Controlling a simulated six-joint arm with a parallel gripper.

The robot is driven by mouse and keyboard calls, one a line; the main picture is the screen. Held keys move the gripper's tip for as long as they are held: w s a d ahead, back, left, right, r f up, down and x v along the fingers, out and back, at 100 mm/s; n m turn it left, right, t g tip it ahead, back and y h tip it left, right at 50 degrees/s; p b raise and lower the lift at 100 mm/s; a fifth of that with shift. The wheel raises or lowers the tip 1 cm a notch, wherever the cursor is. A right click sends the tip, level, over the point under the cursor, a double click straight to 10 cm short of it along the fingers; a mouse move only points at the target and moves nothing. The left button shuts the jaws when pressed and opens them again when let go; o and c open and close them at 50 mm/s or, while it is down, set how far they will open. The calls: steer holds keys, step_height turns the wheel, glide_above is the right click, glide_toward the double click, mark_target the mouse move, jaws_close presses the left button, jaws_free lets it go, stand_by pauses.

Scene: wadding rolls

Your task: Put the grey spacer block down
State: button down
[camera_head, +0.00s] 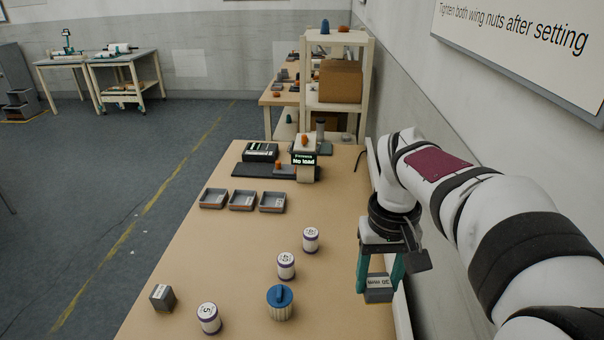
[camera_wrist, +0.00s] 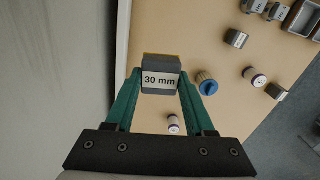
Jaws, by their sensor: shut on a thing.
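My gripper (camera_head: 380,272) has green fingers and points down near the table's right edge. It is shut on the grey spacer block (camera_head: 378,294), one finger on each side. In the wrist view the block (camera_wrist: 160,62) sits between the fingertips, with a white label reading "30 mm". The block appears held above the tan table (camera_head: 235,270); the exact gap beneath it cannot be told. A second, darker grey block (camera_head: 162,298) with a white label stands apart at the table's front left.
A blue-capped ribbed container (camera_head: 280,303) and three white rolls (camera_head: 286,266) stand left of my gripper. Three grey trays (camera_head: 242,201) sit farther back, before a dark device with a "No load" display (camera_head: 304,159). A wall is at right. Bare tabletop lies between trays and rolls.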

steer(key=w+a+f+n, duration=0.4)
steer(key=a+f+n, duration=0.3)
steer(key=a+f, duration=0.55)
glide_above(259, 334)
steer(key=shift+n, duration=0.4)
steer(key=f, duration=0.9)
steer(key=shift+s+d+f, duration=0.1)
steer(key=shift+d+f, duration=0.05)
steer(key=shift+d, duration=0.1)
steer(key=shift+a+f, duration=0.15)
steer(key=shift+f, duration=0.95)
steer(key=shift+a+f, duration=0.1)
steer(key=shift+f, duration=0.95)
steer(key=shift+f, duration=0.1)
steer(key=c, duration=0.5)
jaws_free()
steer(key=shift+c, duration=0.2)
